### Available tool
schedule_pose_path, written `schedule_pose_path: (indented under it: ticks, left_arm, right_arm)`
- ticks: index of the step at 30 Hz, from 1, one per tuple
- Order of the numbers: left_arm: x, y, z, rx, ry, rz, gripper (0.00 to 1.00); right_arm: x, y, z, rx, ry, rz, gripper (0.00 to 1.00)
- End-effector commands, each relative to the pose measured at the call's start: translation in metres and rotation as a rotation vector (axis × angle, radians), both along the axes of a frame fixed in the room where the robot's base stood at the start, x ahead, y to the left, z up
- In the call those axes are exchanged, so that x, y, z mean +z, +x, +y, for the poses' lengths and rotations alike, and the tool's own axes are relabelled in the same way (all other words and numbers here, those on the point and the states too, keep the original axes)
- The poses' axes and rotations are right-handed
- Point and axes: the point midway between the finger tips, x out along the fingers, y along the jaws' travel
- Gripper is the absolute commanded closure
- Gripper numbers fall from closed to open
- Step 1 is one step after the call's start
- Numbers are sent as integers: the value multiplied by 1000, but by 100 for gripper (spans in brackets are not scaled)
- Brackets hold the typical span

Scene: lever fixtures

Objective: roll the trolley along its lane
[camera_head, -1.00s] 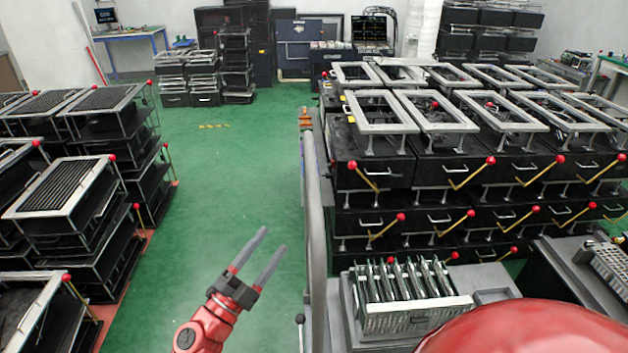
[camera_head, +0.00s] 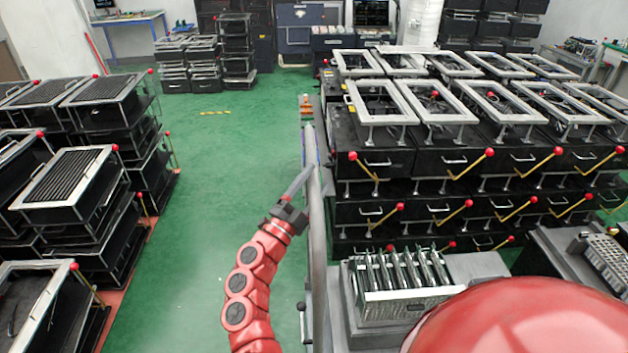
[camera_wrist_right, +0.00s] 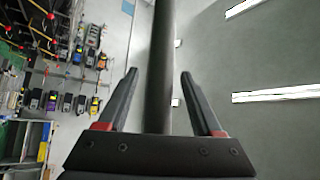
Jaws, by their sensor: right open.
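A long grey bar (camera_head: 316,235) runs up the middle of the head view, beside a grey trolley-like unit (camera_head: 345,318) carrying a rack of upright metal plates (camera_head: 400,285). Whether the bar belongs to that unit, I cannot tell. My right gripper (camera_head: 306,176) is at the bar's left side, one finger showing clearly and the other hard to make out. In the right wrist view a dark bar (camera_wrist_right: 161,40) lies between the spread fingers of my right gripper (camera_wrist_right: 157,76), with gaps on both sides. My left gripper is not in view.
Black stacked units with red-knobbed levers (camera_head: 440,165) fill the right side. More stacked black racks (camera_head: 75,190) stand at the left. The green floor (camera_head: 210,180) between them is clear up to the far cabinets (camera_head: 300,30).

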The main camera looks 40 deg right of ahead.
Motion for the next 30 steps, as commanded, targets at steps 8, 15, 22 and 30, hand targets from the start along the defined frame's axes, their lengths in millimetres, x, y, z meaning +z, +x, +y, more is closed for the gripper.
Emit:
schedule_pose_path:
  ticks: [8,15,22,30]
  left_arm:
    - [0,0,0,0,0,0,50]
    - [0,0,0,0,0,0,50]
    - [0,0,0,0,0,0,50]
    - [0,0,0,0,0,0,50]
  right_arm:
    - [0,0,0,0,0,0,42]
    - [0,0,0,-1,0,0,85]
    - [0,0,0,-1,1,0,100]
    - [-1,0,0,-1,1,0,100]
